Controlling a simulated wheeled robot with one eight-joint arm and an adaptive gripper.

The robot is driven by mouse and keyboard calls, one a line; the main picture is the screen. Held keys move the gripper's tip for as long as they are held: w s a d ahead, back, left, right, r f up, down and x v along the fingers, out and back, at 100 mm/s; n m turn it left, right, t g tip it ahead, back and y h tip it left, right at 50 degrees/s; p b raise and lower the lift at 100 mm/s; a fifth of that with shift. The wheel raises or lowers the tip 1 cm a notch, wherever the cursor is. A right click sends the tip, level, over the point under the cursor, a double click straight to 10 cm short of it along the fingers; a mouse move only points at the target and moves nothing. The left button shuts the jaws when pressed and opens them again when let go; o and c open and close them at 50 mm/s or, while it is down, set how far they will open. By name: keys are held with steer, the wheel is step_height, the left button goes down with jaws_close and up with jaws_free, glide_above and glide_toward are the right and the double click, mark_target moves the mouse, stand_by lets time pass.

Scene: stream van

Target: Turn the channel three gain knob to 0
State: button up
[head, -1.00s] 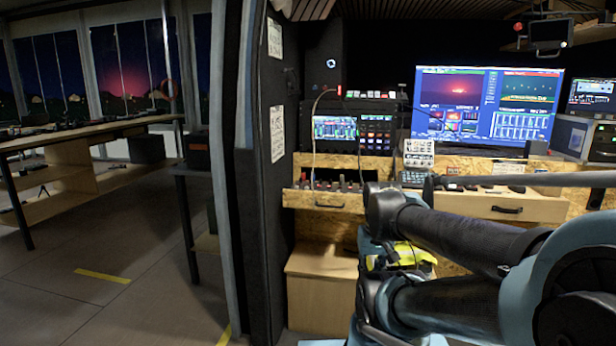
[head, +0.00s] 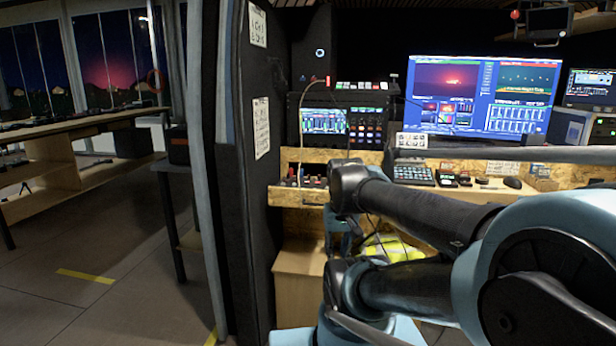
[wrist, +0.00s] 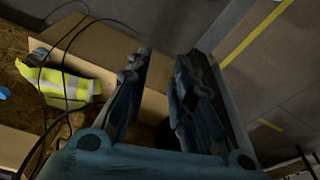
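The channel three gain knob cannot be picked out in either view. A rack unit with a lit screen and buttons (head: 341,124) stands at the back of the desk in the head view. A small pale panel with several dark knobs or keys (head: 411,140) stands right of it, too small to read. My gripper (wrist: 166,62) shows in the wrist view with its two fingers apart and nothing between them. It points down over a wooden box and the floor, away from the rack. In the head view my arm hides much of the desk front, and the fingers cannot be made out.
A yellow high-visibility vest (wrist: 62,86) and loose dark cables lie near my gripper. A dark wall edge (head: 222,180) stands left of the desk. Open floor (head: 95,300) lies farther left.

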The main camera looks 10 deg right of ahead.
steer(key=w+r+m, duration=0.3)
steer(key=w+r, duration=0.8)
steer(key=r, duration=0.1)
step_height(320, 180, up, 9)
steer(key=m+g, duration=0.2)
steer(key=m, duration=0.9)
glide_above(309, 177)
steer(key=w, duration=0.1)
step_height(309, 177, down, 17)
steer(key=shift+r, duration=0.1)
jaws_close()
